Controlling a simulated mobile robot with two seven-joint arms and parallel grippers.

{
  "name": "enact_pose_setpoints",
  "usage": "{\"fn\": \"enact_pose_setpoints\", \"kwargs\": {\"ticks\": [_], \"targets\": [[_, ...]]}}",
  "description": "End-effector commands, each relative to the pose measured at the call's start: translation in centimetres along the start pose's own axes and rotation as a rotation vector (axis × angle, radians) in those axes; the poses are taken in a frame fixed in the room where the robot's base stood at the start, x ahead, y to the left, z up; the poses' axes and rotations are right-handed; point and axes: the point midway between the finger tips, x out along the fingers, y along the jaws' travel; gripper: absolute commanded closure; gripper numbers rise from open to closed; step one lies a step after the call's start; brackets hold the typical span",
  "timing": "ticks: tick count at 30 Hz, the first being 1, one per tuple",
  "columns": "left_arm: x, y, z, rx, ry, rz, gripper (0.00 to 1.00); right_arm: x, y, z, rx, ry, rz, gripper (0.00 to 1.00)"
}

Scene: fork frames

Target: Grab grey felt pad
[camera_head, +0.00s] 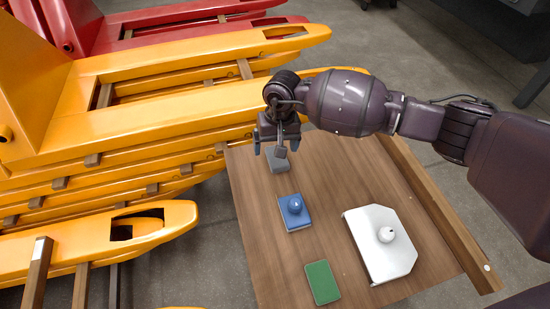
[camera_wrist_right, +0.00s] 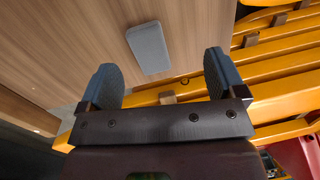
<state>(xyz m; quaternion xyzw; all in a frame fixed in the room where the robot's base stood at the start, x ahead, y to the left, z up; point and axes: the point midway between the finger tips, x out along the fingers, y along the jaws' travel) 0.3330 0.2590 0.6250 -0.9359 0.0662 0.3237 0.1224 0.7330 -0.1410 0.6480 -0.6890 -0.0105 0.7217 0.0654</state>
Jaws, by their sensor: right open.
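The grey felt pad (camera_head: 277,163) lies on the wooden table near its far left corner, in the head view. My right gripper (camera_head: 277,147) is above it and partly covers it. In the right wrist view the grey pad (camera_wrist_right: 148,46) is a rounded slab beyond the fingertips, toward the gap between them. The right gripper (camera_wrist_right: 161,80) is open and empty, its two fingers wide apart. It looks apart from the pad; the exact height is hard to tell. My left gripper is not in view.
The wooden table (camera_head: 257,235) also holds a blue pad with a blue ball (camera_head: 294,207), a green pad (camera_head: 322,282) and a white plate with a white knob (camera_head: 382,262). Stacked yellow frames (camera_head: 170,115) stand close to the table's far left edge. A raised wooden rail (camera_head: 440,215) runs along the right.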

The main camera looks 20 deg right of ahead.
Motion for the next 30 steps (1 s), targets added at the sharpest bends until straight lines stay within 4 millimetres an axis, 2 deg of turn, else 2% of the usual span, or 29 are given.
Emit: {"fn": "enact_pose_setpoints", "kwargs": {"ticks": [3,8,18,23,30], "targets": [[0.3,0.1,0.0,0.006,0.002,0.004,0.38,-0.5,1.3,-1.7,-0.054,0.032,0.081,0.11],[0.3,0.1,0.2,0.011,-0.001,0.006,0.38,-0.2,1.8,-2.3,-0.077,0.044,0.112,0.11],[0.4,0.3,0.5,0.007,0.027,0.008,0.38,4.4,2.2,-2.4,-0.074,0.039,0.110,0.11],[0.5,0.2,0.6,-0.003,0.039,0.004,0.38,5.4,2.2,-2.4,-0.074,0.042,0.107,0.11],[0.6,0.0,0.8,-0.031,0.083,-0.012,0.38,8.9,2.4,-2.2,-0.073,0.035,0.107,0.11]]}}
